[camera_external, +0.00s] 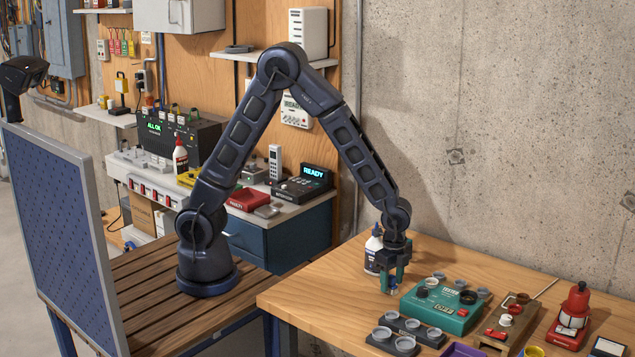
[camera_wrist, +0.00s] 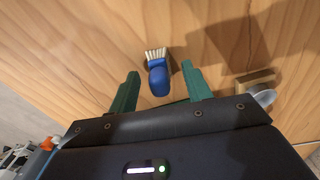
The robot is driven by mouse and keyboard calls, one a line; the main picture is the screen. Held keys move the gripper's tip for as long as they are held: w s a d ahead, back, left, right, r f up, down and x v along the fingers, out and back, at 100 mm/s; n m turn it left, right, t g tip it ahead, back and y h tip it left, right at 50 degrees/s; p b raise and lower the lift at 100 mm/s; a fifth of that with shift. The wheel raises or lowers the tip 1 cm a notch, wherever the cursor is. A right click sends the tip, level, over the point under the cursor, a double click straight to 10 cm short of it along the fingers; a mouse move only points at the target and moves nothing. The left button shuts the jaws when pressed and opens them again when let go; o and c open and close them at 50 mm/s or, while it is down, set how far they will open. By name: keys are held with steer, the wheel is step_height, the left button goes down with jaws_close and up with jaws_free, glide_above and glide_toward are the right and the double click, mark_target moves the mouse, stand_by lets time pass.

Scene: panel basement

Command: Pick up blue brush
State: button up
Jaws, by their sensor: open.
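The blue brush (camera_wrist: 158,80) lies on the wooden table (camera_wrist: 80,60) in the wrist view, with pale bristles pointing up the picture. My gripper (camera_wrist: 160,68) is open, with one green finger on each side of the brush. Neither finger visibly touches it, and I cannot tell the height of the fingertips above the table. In the external view my gripper (camera_external: 393,284) points down over the near-left part of the workbench. I cannot make out the brush there; the fingers seem to hide it.
A white bottle with a dark label (camera_external: 373,254) stands just behind my gripper. A teal box (camera_external: 440,306) is close on the right, with a dark tray of grey cups (camera_external: 408,336) in front. A red device (camera_external: 570,318) stands farther right. Bare wood lies to the left.

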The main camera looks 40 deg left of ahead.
steer(key=shift+f, duration=0.7)
jaws_close()
